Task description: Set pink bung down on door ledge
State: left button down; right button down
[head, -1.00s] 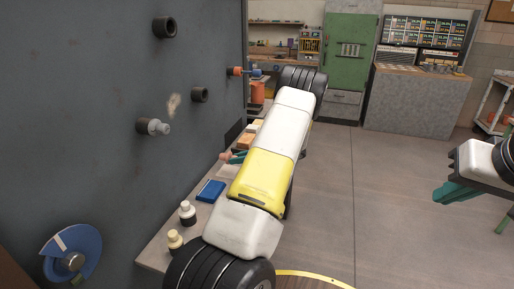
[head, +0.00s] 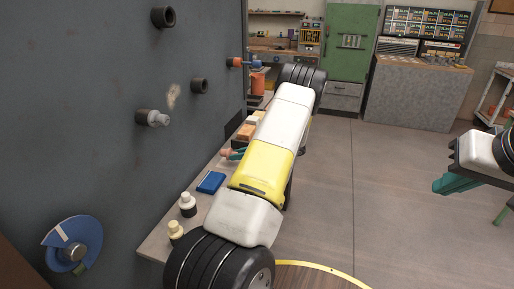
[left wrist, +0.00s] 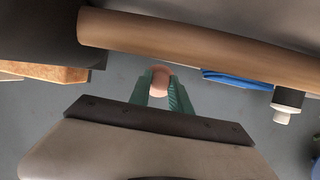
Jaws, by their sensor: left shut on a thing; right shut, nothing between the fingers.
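The pink bung (head: 226,153) is between the teal fingers of my left gripper (head: 233,154), which is shut on it. The left wrist view shows the bung (left wrist: 159,82) pinched at the fingertips, close to the tan edge of the ledge (left wrist: 200,45). In the head view the door ledge (head: 158,241) runs along the grey door, and the bung appears over it, behind the blue block. I cannot tell whether the bung touches the ledge. My left arm covers part of the ledge. My right gripper (head: 441,187) is shut and empty, at the far right, away from the ledge.
On the ledge are a blue block (head: 211,182), a white-topped bung (head: 187,204), a cream bung (head: 176,232) and an orange block (head: 246,132). A blue disc (head: 72,244) is on the door. Open floor lies right.

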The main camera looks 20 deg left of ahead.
pick_arm(q)
jog(key=shift+f, duration=0.95)
jog(key=c, duration=1.1)
grip_release()
